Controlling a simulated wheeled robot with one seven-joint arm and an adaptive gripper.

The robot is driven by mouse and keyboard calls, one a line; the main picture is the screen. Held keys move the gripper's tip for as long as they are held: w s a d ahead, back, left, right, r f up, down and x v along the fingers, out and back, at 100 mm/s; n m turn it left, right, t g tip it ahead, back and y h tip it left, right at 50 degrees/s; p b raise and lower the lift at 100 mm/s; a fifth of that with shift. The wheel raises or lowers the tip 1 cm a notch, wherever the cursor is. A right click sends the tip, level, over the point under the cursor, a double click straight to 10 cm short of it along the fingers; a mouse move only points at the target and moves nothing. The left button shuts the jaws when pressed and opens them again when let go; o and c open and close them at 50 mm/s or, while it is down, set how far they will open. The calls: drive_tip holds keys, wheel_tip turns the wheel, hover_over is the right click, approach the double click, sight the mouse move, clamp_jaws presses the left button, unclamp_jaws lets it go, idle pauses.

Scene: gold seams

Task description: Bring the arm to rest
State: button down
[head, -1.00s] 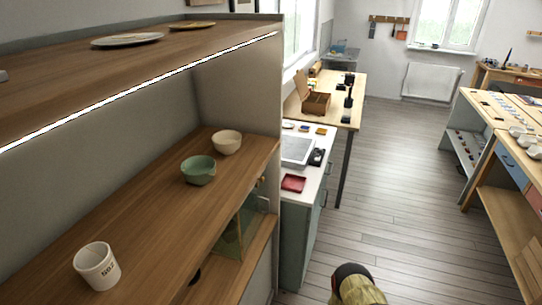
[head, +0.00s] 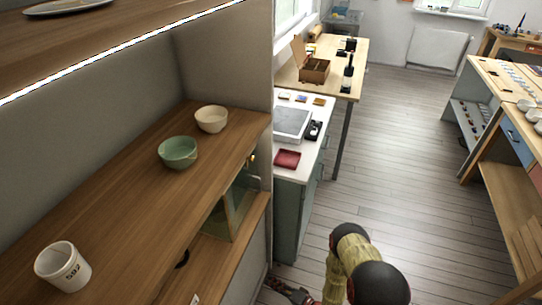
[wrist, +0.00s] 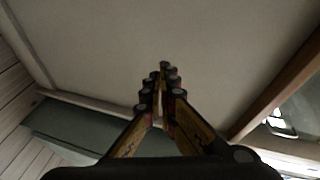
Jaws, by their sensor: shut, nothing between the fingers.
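My gripper (wrist: 163,72) is shut and empty in the wrist view, its two fingers meeting at the tips. A plain pale surface fills most of the view beyond it. In the head view my arm (head: 348,250) is folded low at the bottom, right of the shelf unit. A dark part of my gripper (head: 290,292) shows at the bottom edge, beside the foot of the shelf unit, mostly cut off.
The wooden shelf (head: 130,190) on the left holds a white cup (head: 62,268), a green bowl (head: 178,152) and a cream bowl (head: 211,119). A cabinet (head: 290,215) stands behind it. A workbench (head: 510,150) is at right. The floor (head: 400,150) between is clear.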

drive_tip(key=s+d+f+n+g+h, duration=0.45)
drive_tip(key=s+d+f+h, duration=0.2)
drive_tip(key=d+f, duration=0.35)
drive_tip(key=w+d+r+n+g+h, duration=0.15)
drive_tip(key=d+r+g+h, duration=0.3)
drive_tip(key=d+r, duration=0.75)
drive_tip(key=s+r+g+h, duration=0.1)
drive_tip(key=s+r, duration=0.1)
drive_tip(key=r, duration=1.1)
drive_tip(key=s+r+g+h, duration=0.1)
drive_tip(key=s+r, duration=0.1)
drive_tip(key=r, duration=1)
drive_tip(key=s+a+r+t, duration=0.1)
drive_tip(key=s+r, duration=0.3)
drive_tip(key=r, duration=0.7)
drive_tip(key=s+a+r+t, duration=0.1)
drive_tip(key=s+r+t, duration=0.2)
drive_tip(key=r, duration=0.8)
drive_tip(key=s+a+r+t, duration=0.1)
drive_tip(key=s+r+t, duration=0.2)
drive_tip(key=r, duration=0.9)
drive_tip(key=s, duration=0.2)
drive_tip(key=shift+s+a+m+y, duration=0.25)
drive_tip(key=shift+s+m+y, duration=0.05)
drive_tip(key=shift+s+y, duration=0.1)
drive_tip(key=shift+r, duration=0.1)
